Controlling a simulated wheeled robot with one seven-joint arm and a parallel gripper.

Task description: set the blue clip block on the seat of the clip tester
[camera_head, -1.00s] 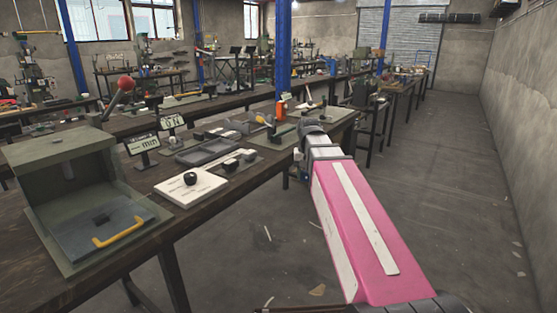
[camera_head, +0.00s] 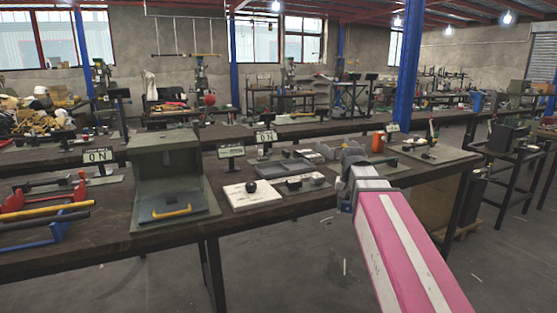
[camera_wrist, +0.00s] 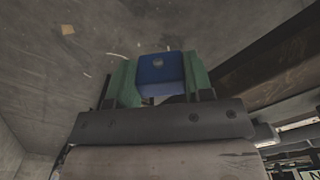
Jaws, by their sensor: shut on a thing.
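The blue clip block (camera_wrist: 160,72) is held between the two green fingers of my gripper (camera_wrist: 160,80) in the wrist view. Its upper face carries a small pale round mark. The gripper is shut on it, over the grey floor and beside the dark bench edge. In the head view my wrist is at the front edge of the bench, and the fingers and block are hidden. A green open-fronted housing (camera_head: 165,160) with a yellow handle (camera_head: 171,211) on its front plate stands on the bench. I cannot tell whether it is the clip tester, and no seat is clearly identifiable.
On the wooden bench (camera_head: 100,236) are a white board with a black knob (camera_head: 250,194), a grey tray (camera_head: 284,167) and small sign stands (camera_head: 231,152). Red and blue frames (camera_head: 45,215) lie at the left. A blue column (camera_head: 409,70) stands beyond. The floor in front is clear.

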